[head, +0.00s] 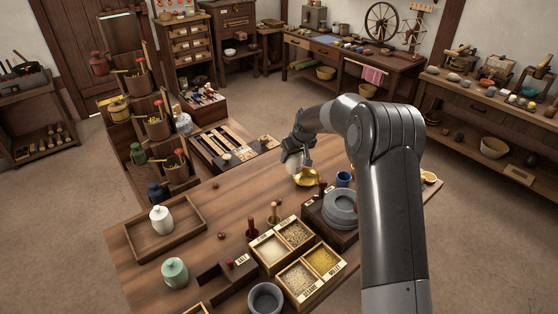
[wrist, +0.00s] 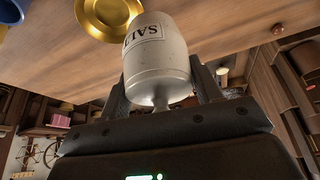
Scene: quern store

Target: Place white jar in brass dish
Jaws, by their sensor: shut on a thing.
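My gripper (wrist: 160,95) is shut on a white jar (wrist: 158,60) with a dark-lettered label reading "SALT", partly cut by the view's angle. In the head view my gripper (head: 292,152) is at the table's far side, and the jar (head: 292,166) is mostly hidden by it. The brass dish (head: 307,177) is just right of the jar there. In the wrist view the dish (wrist: 103,14) is at the top edge, with the jar's end overlapping its rim. I cannot tell whether they touch. Another white jar (head: 161,220), lidded, stands in a wooden tray.
The wooden tray (head: 140,246) is at the table's left. A pale green jar (head: 174,273), grain boxes (head: 297,285), a grey stone quern (head: 340,208) and a blue cup (head: 343,179) share the table. Bare wood (head: 235,200) lies left of the dish.

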